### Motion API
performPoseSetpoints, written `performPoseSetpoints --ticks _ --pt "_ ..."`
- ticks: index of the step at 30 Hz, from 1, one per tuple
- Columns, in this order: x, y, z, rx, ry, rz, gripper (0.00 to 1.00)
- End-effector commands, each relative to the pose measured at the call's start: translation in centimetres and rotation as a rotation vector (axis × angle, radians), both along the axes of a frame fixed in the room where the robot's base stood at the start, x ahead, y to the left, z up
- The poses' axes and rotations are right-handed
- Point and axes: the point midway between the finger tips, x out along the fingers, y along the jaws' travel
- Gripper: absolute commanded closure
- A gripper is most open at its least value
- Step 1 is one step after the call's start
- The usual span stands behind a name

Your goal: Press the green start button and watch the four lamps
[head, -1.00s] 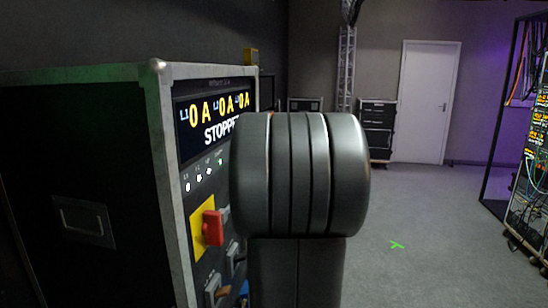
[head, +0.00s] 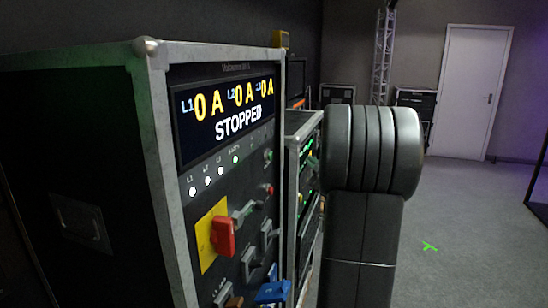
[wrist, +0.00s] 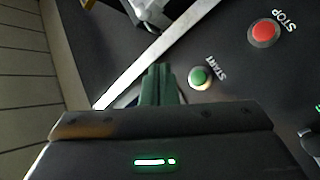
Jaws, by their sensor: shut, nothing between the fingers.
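The green start button (wrist: 199,77), labelled START, is on the dark panel in the wrist view. It also shows small in the head view (head: 268,155). My gripper (wrist: 160,72) is shut and empty, its fingertips just left of the button in the picture; I cannot tell their distance from the panel. The red STOP button (wrist: 264,32) is up and right of it. The display (head: 228,115) reads STOPPED, with 0 A three times. My gripper is hidden there.
The cabinet's metal edge (head: 160,180) stands close at left. A red switch on a yellow plate (head: 212,236) and a blue connector (head: 272,291) stick out below the lamps. Another rack (head: 305,170) stands behind. Open floor (head: 455,225) lies at right.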

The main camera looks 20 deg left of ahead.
Motion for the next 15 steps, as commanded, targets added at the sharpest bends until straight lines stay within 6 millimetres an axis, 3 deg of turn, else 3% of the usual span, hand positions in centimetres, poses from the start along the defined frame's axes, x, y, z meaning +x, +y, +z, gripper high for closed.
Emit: performPoseSetpoints --ticks 15 --pt "0.1 6.4 -0.2 0.000 0.000 0.003 1.00"
